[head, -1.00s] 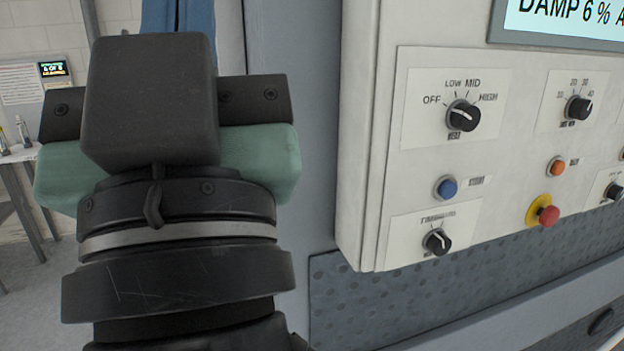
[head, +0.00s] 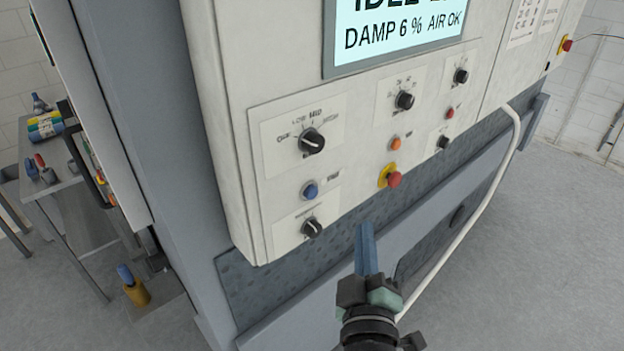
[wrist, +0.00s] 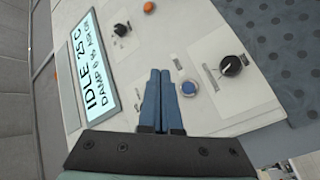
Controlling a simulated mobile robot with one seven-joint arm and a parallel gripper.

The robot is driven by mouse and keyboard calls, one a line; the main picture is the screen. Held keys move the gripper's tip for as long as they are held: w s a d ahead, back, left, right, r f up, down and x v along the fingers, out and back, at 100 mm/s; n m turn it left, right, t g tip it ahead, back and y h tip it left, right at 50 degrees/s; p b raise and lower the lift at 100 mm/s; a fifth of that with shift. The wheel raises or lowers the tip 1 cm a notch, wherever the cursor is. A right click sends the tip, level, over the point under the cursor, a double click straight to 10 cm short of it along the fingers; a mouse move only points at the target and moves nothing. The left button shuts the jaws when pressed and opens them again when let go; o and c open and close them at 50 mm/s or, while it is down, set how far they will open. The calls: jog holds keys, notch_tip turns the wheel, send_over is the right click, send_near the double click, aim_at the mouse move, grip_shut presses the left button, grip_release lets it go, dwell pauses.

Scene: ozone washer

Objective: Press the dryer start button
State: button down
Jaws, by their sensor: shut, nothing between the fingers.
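The control panel (head: 250,185) carries a blue button (head: 310,190) with a small label beside it, too blurred to read. The blue button also shows in the wrist view (wrist: 188,88), just right of the fingertips. An orange button (head: 396,144) sits further right. My gripper (head: 366,230), with blue fingers, is shut and empty. In the head view it appears below and right of the blue button, apart from it. In the wrist view the shut fingers (wrist: 160,74) point towards the panel and hide part of it.
Black knobs sit above (head: 312,141) and below (head: 312,228) the blue button. A red emergency stop (head: 394,180) on a yellow base stands out to the right. The display (head: 400,35) is above. A pale pipe (head: 490,200) runs at right. A cluttered table (head: 65,190) stands left.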

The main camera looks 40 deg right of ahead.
aim_at(311, 192)
jog(key=shift+w, duration=0.15)
jog(key=w+b, duration=0.5)
jog(key=w, duration=0.3)
jog(key=shift+w+a, duration=0.3)
jog(key=shift+a, duration=0.05)
jog(key=shift+w+b, duration=0.1)
jog(key=shift+b, duration=0.25)
dwell(1.6)
jog(key=shift+w, duration=0.35)
jog(key=shift+w+a+b, duration=0.1)
jog(key=shift+w+b, duration=0.3)
jog(key=shift+w, duration=0.05)
dwell(0.9)
jog(key=shift+s, duration=0.1)
jog(key=shift+s+p, duration=0.45)
jog(key=shift+s, duration=0.35)
